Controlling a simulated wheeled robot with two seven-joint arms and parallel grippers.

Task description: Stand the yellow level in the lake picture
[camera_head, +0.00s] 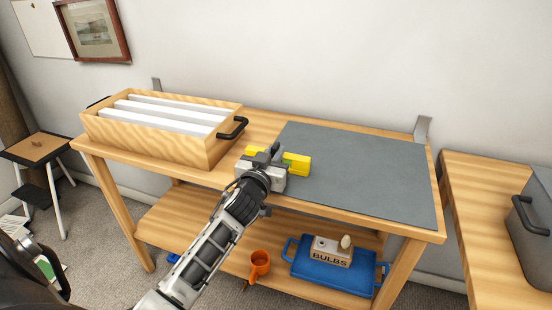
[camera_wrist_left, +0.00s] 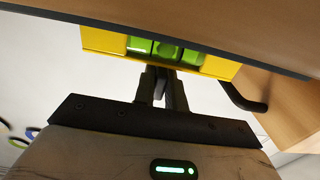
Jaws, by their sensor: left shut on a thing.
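The yellow level (camera_head: 297,163) with its green vial is at the front part of the wooden workbench, between the wooden box and the grey mat. My left gripper (camera_head: 268,160) is shut around its middle and hides part of it. In the left wrist view the level (camera_wrist_left: 105,41) lies across the fingertips (camera_wrist_left: 163,88), with the green vial between its yellow ends. I cannot tell whether it touches the bench top. The framed lake picture (camera_head: 95,28) hangs on the wall at the upper left, well away from the level. My right gripper is not in view.
A wooden box (camera_head: 150,143) with white dividers and black handles stands on the bench's left. The grey mat (camera_head: 365,165) is bare. A small table (camera_head: 38,148) stands left.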

